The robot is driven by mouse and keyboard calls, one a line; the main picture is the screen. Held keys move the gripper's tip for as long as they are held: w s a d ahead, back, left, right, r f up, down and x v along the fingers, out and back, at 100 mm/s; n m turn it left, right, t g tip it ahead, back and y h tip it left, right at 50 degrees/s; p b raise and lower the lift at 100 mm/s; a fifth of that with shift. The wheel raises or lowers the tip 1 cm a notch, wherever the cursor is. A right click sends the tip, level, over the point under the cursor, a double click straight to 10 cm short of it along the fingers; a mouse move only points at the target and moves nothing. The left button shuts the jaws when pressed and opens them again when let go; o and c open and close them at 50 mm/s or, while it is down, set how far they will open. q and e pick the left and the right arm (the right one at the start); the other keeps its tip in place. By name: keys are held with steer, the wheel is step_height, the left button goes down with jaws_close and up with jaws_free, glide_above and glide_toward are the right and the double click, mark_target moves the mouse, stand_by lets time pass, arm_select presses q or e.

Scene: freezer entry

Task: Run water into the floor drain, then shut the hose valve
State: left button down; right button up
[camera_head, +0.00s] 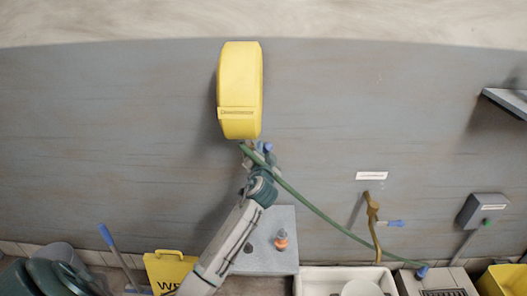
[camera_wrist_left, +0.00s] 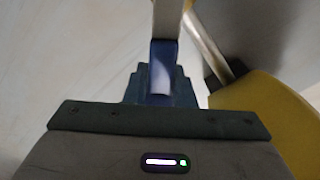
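The yellow hose reel (camera_head: 240,85) hangs on the grey wall. A green hose (camera_head: 318,208) runs from below it down to the right, ending in a blue nozzle (camera_head: 422,272) by the floor drain (camera_head: 445,293). I see no clear water stream. My left gripper (camera_head: 263,163) is just below the reel, by a blue valve handle (camera_head: 267,147). In the left wrist view, its fingers flank the blue grip (camera_wrist_left: 163,52) of a pale lever and look closed on it; the reel (camera_wrist_left: 255,115) is at the right. My right gripper is not in view.
A brass tap (camera_head: 372,208) with a blue lever stands above a white sink (camera_head: 318,282). A grey box (camera_head: 483,210) is on the wall at right. A yellow wet-floor sign (camera_head: 168,270), a bin and a mop handle crowd the lower left. The upper left wall is clear.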

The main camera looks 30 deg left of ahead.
arm_select(q)
steer(key=shift+d+f+m, duration=0.1)
steer(key=shift+m, duration=0.2)
steer(key=shift+w+d+f+m, duration=0.25)
steer(key=shift+f+m, duration=0.65)
steer(key=shift+m, duration=0.55)
steer(key=shift+w+d+f+m, duration=0.15)
steer(key=shift+d+f+m, duration=0.2)
steer(key=shift+f+m, duration=0.8)
steer(key=shift+w+d+f+m, duration=0.25)
steer(key=shift+f+m, duration=0.4)
steer(key=shift+m, duration=1.05)
steer(key=shift+s+f, duration=0.1)
steer(key=c, duration=1.2)
jaws_free()
steer(key=shift+d, duration=0.1)
steer(key=shift+c, duration=0.2)
